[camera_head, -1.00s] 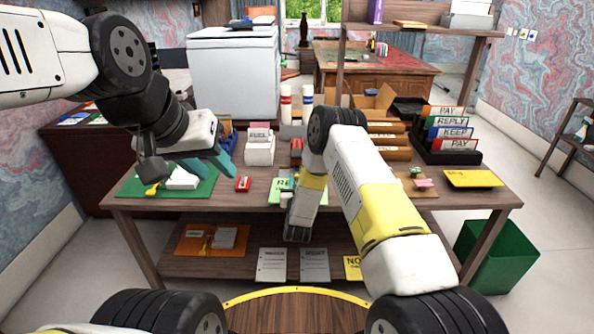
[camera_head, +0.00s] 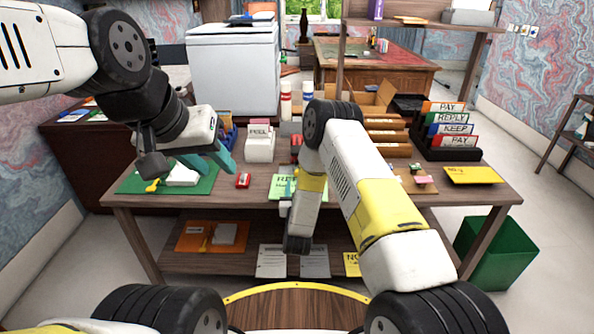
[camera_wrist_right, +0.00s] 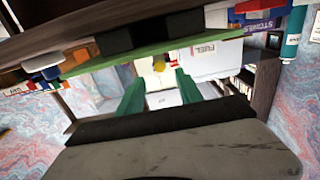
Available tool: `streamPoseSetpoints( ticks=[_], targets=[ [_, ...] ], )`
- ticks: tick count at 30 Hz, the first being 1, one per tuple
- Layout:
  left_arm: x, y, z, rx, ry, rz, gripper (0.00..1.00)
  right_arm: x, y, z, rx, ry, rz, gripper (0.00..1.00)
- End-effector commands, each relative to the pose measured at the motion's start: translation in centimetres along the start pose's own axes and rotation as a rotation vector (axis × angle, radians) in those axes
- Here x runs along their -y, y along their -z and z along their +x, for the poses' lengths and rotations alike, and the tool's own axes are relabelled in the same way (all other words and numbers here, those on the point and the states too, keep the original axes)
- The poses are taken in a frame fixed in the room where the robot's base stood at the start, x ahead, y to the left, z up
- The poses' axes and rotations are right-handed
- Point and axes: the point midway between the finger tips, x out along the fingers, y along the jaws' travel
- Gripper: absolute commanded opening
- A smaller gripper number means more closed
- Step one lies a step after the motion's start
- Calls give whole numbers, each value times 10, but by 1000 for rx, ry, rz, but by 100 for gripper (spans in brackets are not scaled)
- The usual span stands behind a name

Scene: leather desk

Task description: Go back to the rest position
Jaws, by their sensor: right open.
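My left gripper (camera_head: 212,160) hangs over the left part of the wooden desk (camera_head: 340,196), beside a green mat (camera_head: 143,184). Its two teal fingers are spread and nothing shows between them. My right arm reaches across the middle of the desk and bends down at its front edge. In the head view most of my right gripper is hidden by the arm. In the right wrist view my right gripper (camera_wrist_right: 158,92) is open and empty, its green fingers apart, with the underside of a dark surface above.
A label dispenser (camera_head: 260,144), a red sharpener (camera_head: 243,181) and a green card (camera_head: 284,186) lie near the arms. A letter rack (camera_head: 450,130) and yellow envelope (camera_head: 473,175) are at the right. A lower shelf (camera_head: 345,266) holds papers. A green bin (camera_head: 497,255) stands at the right.

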Motion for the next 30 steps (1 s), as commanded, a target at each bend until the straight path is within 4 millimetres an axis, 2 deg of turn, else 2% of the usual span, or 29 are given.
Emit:
streamPoseSetpoints(
  ticks=[3,6,17,20,23,27,30],
  targets=[
    [0,0,0,0,0,0,36,0,0,-13,1,1,-1,43],
    [0,0,0,0,0,0,36,0,0,-18,-1,1,0,43],
    [0,0,0,0,0,0,36,0,5,-15,3,2,4,43],
    [0,0,0,0,0,0,36,-2,23,-3,27,9,21,43],
    [0,0,0,0,0,0,36,-5,54,13,78,27,47,43],
    [0,0,0,0,0,0,36,-12,108,27,176,62,85,43],
    [0,0,0,0,0,0,36,-19,145,27,248,88,107,43]
  ],
)
